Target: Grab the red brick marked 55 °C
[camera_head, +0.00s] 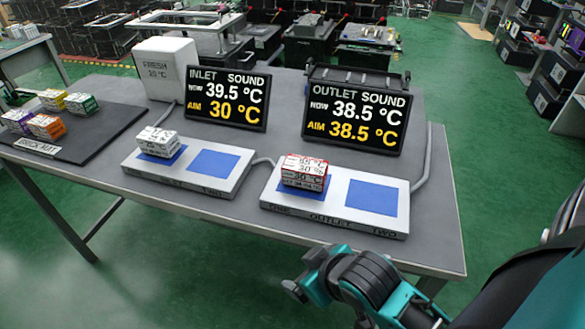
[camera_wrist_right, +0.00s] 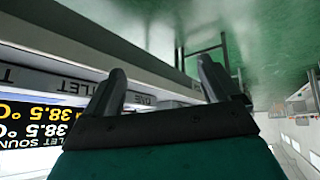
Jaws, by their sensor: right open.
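A red-and-white brick (camera_head: 304,167) lies in a small stack on the left blue square of the outlet plate (camera_head: 280,208). Its printing is small; the stack's lower front seems to read 30 °C, and I cannot make out a 55 °C mark. My right gripper (camera_head: 297,288) is in front of the table's near edge, apart from the stack. In the right wrist view its two fingers (camera_wrist_right: 160,85) are spread with nothing between them. The brick is not clear in that view. My left gripper is not in view.
The inlet plate (camera_head: 133,163) carries a white brick stack (camera_head: 158,141). Inlet (camera_head: 228,97) and outlet (camera_head: 357,117) displays stand behind the plates. A dark mat (camera_head: 80,147) at left holds several coloured bricks. The outlet plate's right blue square (camera_head: 371,198) is bare.

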